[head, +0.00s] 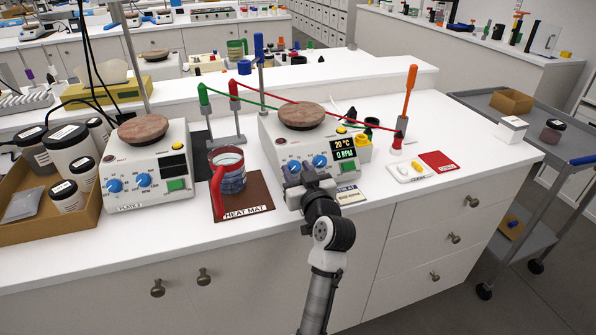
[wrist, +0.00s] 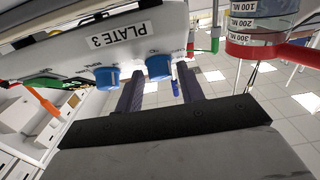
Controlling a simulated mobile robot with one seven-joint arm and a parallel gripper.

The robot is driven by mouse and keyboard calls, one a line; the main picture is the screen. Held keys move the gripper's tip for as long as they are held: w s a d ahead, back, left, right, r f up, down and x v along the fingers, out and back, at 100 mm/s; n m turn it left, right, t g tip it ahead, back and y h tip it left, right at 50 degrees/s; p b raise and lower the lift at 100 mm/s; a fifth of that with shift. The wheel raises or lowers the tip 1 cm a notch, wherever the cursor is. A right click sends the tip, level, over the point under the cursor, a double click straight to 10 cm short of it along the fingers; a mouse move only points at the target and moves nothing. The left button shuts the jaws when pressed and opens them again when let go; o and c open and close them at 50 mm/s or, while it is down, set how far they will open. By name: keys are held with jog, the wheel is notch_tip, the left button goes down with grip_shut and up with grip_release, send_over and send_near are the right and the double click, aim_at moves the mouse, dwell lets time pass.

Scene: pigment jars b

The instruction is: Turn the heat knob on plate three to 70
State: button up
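Plate three (head: 265,130) is a white hot plate with a round brown top, right of the heat mat. Its label (wrist: 118,33) reads PLATE 3, upside down in the wrist view. Its display (head: 345,154) reads 20 °C and 0 RPM. Two blue knobs are on its front: one (head: 293,166) on the left, which is the right-hand one in the wrist view (wrist: 159,67), and the other (wrist: 107,77). My gripper (head: 308,176) is at the plate's front. Its dark fingers are apart, either side of the left knob; contact cannot be told. Knob lettering is too small to read.
A red-handled glass beaker (head: 230,178) stands on the brown heat mat (head: 258,192), close left. Plate 2 (head: 180,140) stands further left, beside a box of jars (head: 15,230). A white tray (head: 409,172) and red card (head: 438,160) lie right.

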jog(key=c, duration=0.7)
